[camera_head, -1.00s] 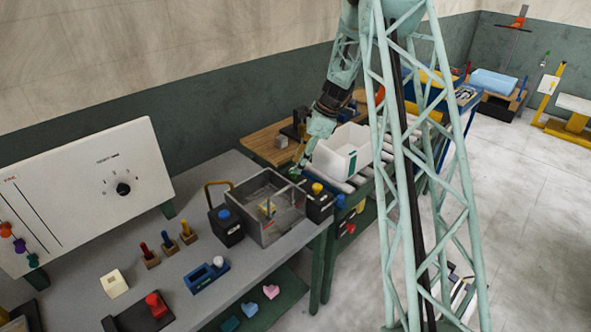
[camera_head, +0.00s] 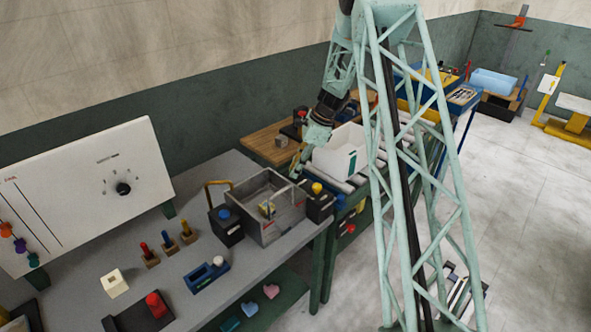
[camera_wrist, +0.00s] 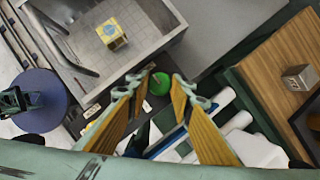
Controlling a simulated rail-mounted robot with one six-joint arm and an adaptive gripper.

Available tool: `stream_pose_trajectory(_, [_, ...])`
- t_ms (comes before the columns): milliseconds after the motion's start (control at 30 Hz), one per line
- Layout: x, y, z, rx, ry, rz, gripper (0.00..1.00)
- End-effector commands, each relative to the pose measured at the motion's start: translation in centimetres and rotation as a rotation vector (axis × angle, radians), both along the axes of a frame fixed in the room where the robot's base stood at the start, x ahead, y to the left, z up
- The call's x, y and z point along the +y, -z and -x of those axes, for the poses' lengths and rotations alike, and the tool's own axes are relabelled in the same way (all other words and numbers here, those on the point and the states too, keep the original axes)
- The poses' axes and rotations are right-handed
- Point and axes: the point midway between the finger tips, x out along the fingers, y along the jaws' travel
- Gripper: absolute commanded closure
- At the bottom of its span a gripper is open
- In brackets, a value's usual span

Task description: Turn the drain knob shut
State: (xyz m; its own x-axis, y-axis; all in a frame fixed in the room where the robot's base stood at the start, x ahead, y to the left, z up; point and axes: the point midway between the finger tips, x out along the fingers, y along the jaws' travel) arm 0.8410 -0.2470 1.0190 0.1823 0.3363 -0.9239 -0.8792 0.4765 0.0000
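A round green knob (camera_wrist: 167,84) sits just outside the corner of the grey metal basin (camera_wrist: 93,77) in the wrist view. I take it for the drain knob, though no label is readable. My gripper (camera_wrist: 163,77) points down at it with its yellow fingers apart on either side. I cannot tell whether the fingers touch it. In the head view my gripper (camera_head: 297,162) is at the basin's far right corner and hides the knob. The basin (camera_head: 280,226) holds a small yellow-and-blue cube (camera_wrist: 112,34).
A black box with a yellow knob (camera_head: 317,188) stands right of the basin, and one with a blue knob (camera_head: 224,213) stands left. A white bin (camera_head: 335,158) sits on rollers beside my gripper. A wooden table (camera_wrist: 260,75) with a small metal cube (camera_wrist: 296,78) lies behind.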

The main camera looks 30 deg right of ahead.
Motion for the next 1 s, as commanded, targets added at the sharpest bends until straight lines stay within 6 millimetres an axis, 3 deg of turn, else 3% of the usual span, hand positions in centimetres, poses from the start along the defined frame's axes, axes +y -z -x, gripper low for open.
stream_pose_trajectory(567, [-0.03, -0.05, -0.11, 0.0, -0.093, 0.0, 0.89])
stream_pose_trajectory(1000, [-0.06, 0.0, -0.38, -0.001, -0.433, 0.0, 0.89])
